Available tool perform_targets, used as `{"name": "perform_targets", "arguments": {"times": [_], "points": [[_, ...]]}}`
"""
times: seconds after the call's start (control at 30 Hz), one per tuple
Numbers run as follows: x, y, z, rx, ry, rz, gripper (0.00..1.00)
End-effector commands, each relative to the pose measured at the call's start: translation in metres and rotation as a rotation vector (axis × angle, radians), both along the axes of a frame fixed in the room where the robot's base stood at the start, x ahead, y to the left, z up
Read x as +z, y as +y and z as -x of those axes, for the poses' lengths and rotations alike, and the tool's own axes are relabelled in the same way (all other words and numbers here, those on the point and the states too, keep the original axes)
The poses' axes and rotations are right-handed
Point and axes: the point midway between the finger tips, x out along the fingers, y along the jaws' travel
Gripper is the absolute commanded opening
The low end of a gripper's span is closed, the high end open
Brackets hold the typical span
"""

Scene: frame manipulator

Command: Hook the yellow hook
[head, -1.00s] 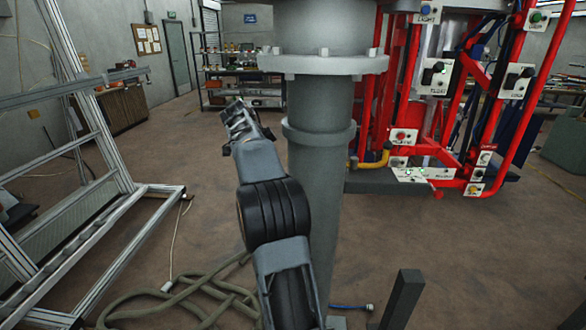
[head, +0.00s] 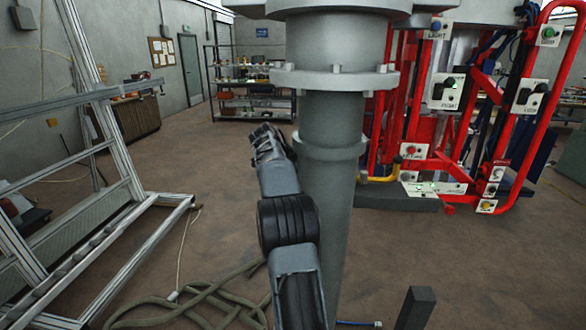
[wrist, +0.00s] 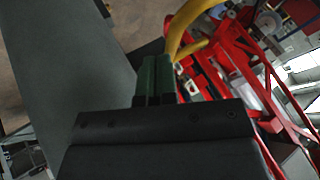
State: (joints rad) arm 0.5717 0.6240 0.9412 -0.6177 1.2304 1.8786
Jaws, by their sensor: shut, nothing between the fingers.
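The yellow hook (head: 384,180) is a bent yellow bar low on the red frame, right of the grey column in the head view. In the wrist view a curved yellow bar (wrist: 190,28) comes down from the top edge, just beyond and right of my fingertips. Its lower end is partly behind the fingers, and I cannot tell whether they touch it. My gripper (wrist: 156,62) has green fingers pressed together with nothing between them. In the head view my gripper (head: 268,143) points away, left of the column, partly hidden by my own wrist.
A thick grey flanged column (head: 330,190) stands close on my arm's right. The red frame (head: 470,120) with labelled controls is behind it. An aluminium frame (head: 120,165) stands left. A hose (head: 190,305) lies on the floor.

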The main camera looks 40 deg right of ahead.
Motion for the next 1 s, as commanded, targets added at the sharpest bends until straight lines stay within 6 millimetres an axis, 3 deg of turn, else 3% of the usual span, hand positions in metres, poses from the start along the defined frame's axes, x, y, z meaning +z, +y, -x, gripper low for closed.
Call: {"name": "perform_targets", "arguments": {"times": [0.2,0.5,1.0], "points": [[-0.026,-0.023,0.001,-0.002,0.002,-0.001,0.0],[-0.049,-0.042,0.001,0.0,0.001,-0.001,0.0],[-0.054,-0.044,0.0,0.0,-0.001,-0.001,0.0]]}}
